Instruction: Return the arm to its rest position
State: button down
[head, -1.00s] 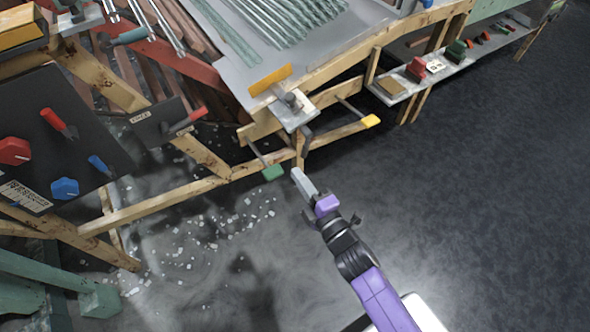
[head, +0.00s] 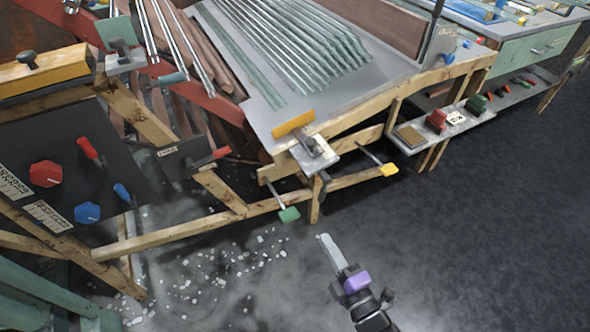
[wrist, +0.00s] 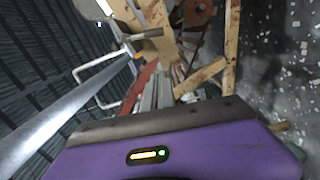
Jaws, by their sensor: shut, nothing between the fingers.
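My gripper (head: 333,254) shows low in the head view, a pale grey finger piece ahead of the purple and black end of my arm. It is shut and empty. It is over the dark floor in front of the table, apart from the table's wooden legs. In the wrist view, the purple housing with a small lit indicator fills the bottom.
A black panel (head: 60,140) with red and blue knobs stands left. White bits litter the floor; the right floor (head: 500,220) is clear.

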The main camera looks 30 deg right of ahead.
jog(key=s+a+r+m+g, duration=0.1)
jog(key=s+r+m, duration=0.4)
jog(key=s, duration=0.3)
jog(key=s+a+r+m+g+y, duration=0.1)
jog(key=s+r+m, duration=0.45)
jog(key=s, duration=0.25)
jog(key=s+a+r+m+g, duration=0.1)
jog(key=s+a+r+m, duration=0.1)
jog(key=s+r+m, duration=0.35)
notch_tip(320, 180, up, 17)
jog(key=s+p, duration=0.2)
jog(key=p, duration=1.6)
jog(key=shift+d, duration=0.25)
jog(key=shift+s, duration=0.1)
